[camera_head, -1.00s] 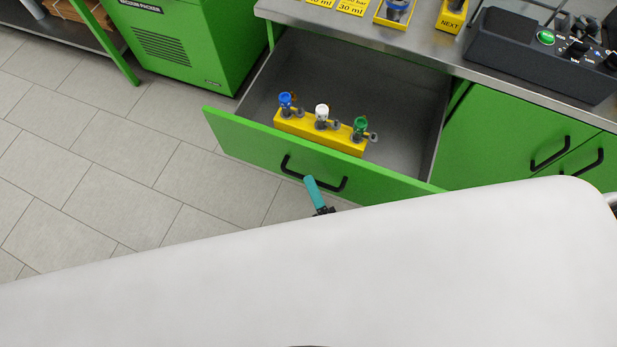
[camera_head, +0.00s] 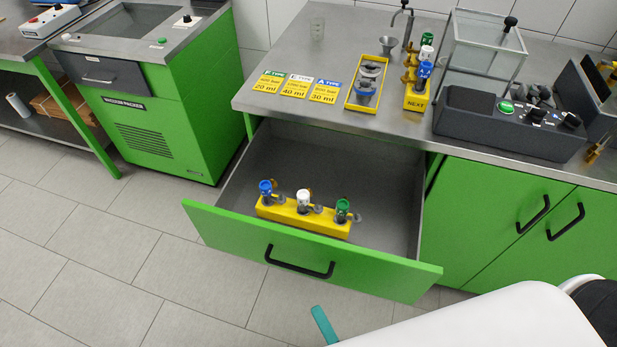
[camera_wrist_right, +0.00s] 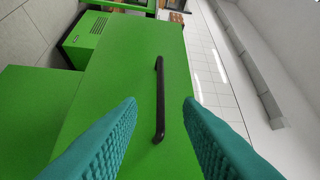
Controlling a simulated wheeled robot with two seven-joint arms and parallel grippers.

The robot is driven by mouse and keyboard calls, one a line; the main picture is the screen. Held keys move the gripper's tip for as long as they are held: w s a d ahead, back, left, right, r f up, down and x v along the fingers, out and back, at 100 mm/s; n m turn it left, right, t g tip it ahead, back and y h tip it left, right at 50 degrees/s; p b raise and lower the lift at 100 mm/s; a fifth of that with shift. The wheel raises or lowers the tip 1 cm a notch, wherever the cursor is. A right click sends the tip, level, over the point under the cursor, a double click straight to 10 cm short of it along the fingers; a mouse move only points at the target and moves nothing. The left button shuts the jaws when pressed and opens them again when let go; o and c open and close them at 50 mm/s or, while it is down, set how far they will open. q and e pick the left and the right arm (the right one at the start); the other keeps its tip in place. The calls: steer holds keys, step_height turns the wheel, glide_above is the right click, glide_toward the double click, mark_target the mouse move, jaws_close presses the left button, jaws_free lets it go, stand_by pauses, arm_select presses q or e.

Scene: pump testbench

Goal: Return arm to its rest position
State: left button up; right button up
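My right gripper (camera_head: 323,325) shows only as a teal finger at the bottom of the head view, below and apart from the drawer handle (camera_head: 300,262). In the right wrist view my right gripper (camera_wrist_right: 161,102) has its two teal fingers wide apart with nothing held. The black handle (camera_wrist_right: 160,100) shows in the gap between them, farther off. My white right arm (camera_head: 490,325) fills the lower right of the head view. The green drawer (camera_head: 225,228) stands open under the bench. My left gripper is not in view.
The drawer holds a yellow rack (camera_head: 303,217) with blue, white and green-topped parts. The steel worktop (camera_head: 300,60) carries type cards, a yellow tray (camera_head: 351,98), a NEXT rack (camera_head: 416,98) and a black control box (camera_head: 510,124). The tiled floor (camera_head: 90,250) at the left is clear.

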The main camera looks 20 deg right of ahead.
steer(key=shift+f, duration=0.1)
steer(key=s+d+f+m+g, duration=0.15)
steer(key=f+m+g, duration=0.25)
steer(key=f, duration=0.7)
steer(key=s+d+f+m+g, duration=0.15)
steer(key=f+m+g, duration=0.25)
steer(key=f, duration=0.7)
steer(key=s+d+f+m+g+h, duration=0.4)
steer(key=s+d+f+m+g, duration=0.6)
steer(key=s+f, duration=0.3)
step_height(320, 180, down, 3)
steer(key=shift+d+f+m, duration=0.1)
steer(key=shift+d+m, duration=0.6)
steer(key=shift+d, duration=0.15)
